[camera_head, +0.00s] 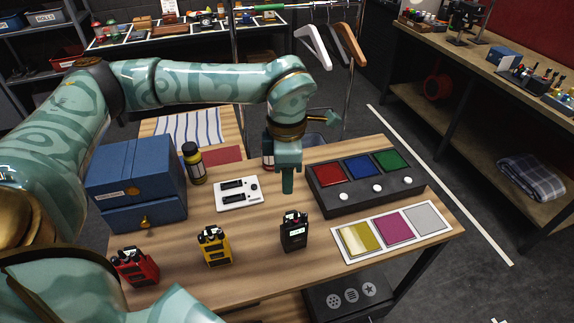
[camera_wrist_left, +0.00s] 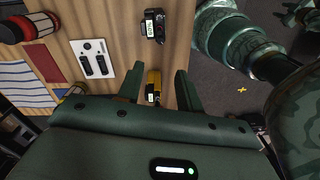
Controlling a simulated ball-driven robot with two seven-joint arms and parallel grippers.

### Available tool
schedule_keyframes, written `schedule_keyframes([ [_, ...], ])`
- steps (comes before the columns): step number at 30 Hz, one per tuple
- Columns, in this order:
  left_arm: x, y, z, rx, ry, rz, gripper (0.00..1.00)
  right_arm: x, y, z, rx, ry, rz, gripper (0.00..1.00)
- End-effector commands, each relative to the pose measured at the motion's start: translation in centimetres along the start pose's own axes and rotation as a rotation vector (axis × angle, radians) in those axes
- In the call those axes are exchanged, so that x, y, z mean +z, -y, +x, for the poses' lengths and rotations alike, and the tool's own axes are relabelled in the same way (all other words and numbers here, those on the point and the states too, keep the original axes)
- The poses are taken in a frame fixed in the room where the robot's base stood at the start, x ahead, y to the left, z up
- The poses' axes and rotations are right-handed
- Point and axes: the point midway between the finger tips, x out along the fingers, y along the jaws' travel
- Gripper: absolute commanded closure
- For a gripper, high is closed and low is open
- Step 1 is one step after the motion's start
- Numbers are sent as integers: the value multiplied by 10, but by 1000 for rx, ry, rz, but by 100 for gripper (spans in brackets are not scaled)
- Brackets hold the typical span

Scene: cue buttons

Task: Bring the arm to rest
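My left arm reaches in from the left in the head view, with its gripper (camera_head: 288,178) pointing down over the wooden table (camera_head: 270,270). In the left wrist view the gripper's two fingers (camera_wrist_left: 159,88) stand apart. A yellow handheld device (camera_wrist_left: 153,86) shows between them, clear of both. In the head view that yellow device (camera_head: 214,246) stands on the table, apart from the gripper. My right gripper is not in view.
The black box with red, blue and green panels (camera_head: 366,200) is right of the gripper. A white switch plate (camera_head: 237,194), blue box (camera_head: 140,185), yellow bottle (camera_head: 195,165), red device (camera_head: 136,267), black device (camera_head: 293,232) and three-colour card (camera_head: 393,230) surround it.

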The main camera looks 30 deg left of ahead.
Motion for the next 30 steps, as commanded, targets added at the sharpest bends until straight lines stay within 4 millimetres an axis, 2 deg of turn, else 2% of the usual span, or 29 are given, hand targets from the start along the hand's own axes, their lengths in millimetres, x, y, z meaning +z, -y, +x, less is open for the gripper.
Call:
schedule_keyframes([
  [3, 0, 0, -13, 2, 0, -1, 64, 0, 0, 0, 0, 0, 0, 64],
  [6, 0, 0, -18, 0, 0, 0, 64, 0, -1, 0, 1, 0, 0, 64],
  [24, 0, 0, -17, -2, -2, 0, 64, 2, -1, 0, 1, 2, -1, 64],
  [27, -5, 7, -14, -7, -5, 0, 64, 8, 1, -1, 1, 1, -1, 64],
  [30, -19, 27, -14, -8, -6, 0, 64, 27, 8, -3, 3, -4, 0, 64],
])
